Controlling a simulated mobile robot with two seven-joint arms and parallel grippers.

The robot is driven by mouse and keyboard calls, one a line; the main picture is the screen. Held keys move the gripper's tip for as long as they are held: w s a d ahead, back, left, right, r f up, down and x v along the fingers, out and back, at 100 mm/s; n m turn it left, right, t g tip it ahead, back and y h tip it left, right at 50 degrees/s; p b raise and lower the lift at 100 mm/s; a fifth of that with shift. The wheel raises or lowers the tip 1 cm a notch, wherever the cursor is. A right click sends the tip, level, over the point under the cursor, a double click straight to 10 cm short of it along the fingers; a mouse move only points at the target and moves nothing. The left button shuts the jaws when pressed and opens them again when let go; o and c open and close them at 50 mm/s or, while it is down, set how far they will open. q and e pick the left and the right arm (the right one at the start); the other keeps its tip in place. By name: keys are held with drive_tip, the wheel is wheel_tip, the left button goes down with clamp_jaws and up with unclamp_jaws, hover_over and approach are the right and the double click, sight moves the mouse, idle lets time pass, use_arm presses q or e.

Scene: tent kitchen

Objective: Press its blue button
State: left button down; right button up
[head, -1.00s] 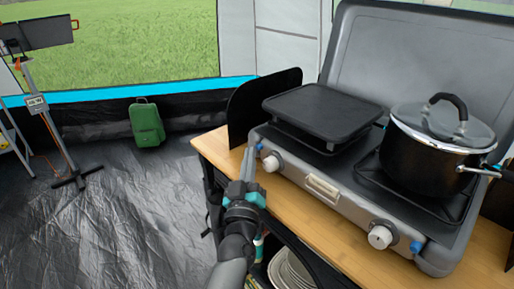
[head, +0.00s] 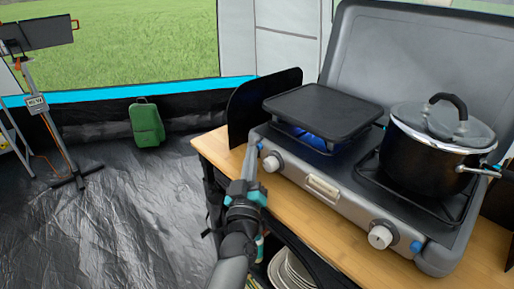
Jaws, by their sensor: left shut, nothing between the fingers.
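A grey two-burner camping stove (head: 290,174) with its lid up stands on a wooden table. Its left blue button (head: 260,147) sits beside the left knob (head: 272,161), and another blue button (head: 416,246) is beside the right knob (head: 380,236). My left gripper (head: 253,142) is shut and empty, its tips at the left blue button; I cannot tell whether they touch it. A blue flame (head: 318,142) shows under the black griddle plate (head: 322,108). My right gripper is not in view.
A black lidded pot (head: 425,160) stands on the right burner. A black wind panel (head: 262,103) is left of the stove. Plates (head: 287,270) are stacked under the wooden tabletop (head: 330,222).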

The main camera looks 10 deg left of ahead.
use_arm(q)
drive_tip(key=shift+d+r, duration=0.25)
drive_tip(key=shift+r, duration=0.2)
drive_tip(key=shift+s+a+r+p, duration=0.15)
drive_tip(key=shift+s+a+p, duration=0.2)
drive_tip(key=shift+s+p, duration=0.4)
drive_tip(key=shift+a, duration=0.1)
drive_tip(key=s+a+p, duration=0.1)
drive_tip(key=s, duration=0.1)
drive_tip(key=s+a+p, duration=0.1)
drive_tip(key=a, duration=0.1)
drive_tip(key=shift+s, duration=0.4)
drive_tip(key=shift+f, duration=0.2)
